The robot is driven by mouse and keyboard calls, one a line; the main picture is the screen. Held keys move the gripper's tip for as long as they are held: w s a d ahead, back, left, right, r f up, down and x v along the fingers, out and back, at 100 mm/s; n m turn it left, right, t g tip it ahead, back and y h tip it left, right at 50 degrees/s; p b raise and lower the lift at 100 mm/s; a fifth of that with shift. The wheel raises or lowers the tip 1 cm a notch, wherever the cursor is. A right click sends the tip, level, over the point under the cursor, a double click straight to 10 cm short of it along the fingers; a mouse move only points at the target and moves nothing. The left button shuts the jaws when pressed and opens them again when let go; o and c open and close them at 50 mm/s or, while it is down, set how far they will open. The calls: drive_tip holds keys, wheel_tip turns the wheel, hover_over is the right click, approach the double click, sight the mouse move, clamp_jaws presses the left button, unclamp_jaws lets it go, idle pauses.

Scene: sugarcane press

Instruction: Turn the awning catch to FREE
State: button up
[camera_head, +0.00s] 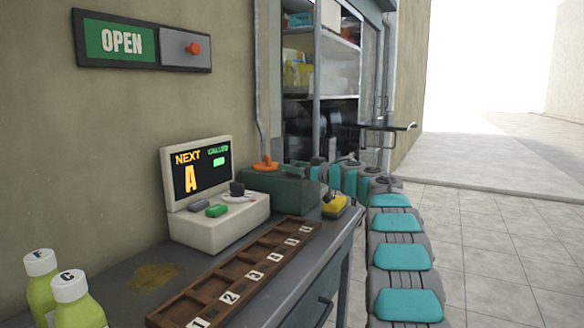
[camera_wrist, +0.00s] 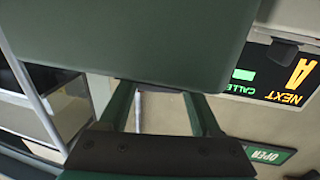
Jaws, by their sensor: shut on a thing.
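An orange piece (camera_head: 265,163), which looks like the awning catch, shows at the foot of a grey wall pipe, just above the dark green box (camera_head: 282,188). I cannot read its setting. In the wrist view, which is upside down, the green box (camera_wrist: 130,40) fills the top and hides the fingertips. My gripper (camera_wrist: 160,95) has its two dark green fingers at the box's upper edge. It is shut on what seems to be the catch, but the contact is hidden. In the head view my arm reaches in from the right and the fingers are not clearly visible.
The counter carries a display unit (camera_head: 215,222), a brown numbered tray (camera_head: 182,312), a yellow object (camera_head: 335,206) and bottles (camera_head: 75,303). An OPEN sign (camera_head: 122,42) hangs on the wall. Shelves (camera_head: 320,55) stand behind. The tiled floor at right is clear.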

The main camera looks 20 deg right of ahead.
drive_tip(key=shift+d+r+n+g+y, duration=0.1)
drive_tip(key=shift+n+g+y, duration=0.2)
drive_tip(key=shift+n+y, duration=0.15)
idle(0.4)
drive_tip(key=o, duration=1.4)
drive_tip(key=shift+s, duration=0.1)
drive_tip(key=v, duration=0.7)
drive_tip(key=shift+s+d+f+b, duration=0.25)
drive_tip(key=shift+s+b, duration=0.1)
drive_tip(key=shift+b, duration=0.05)
drive_tip(key=shift+s, duration=0.1)
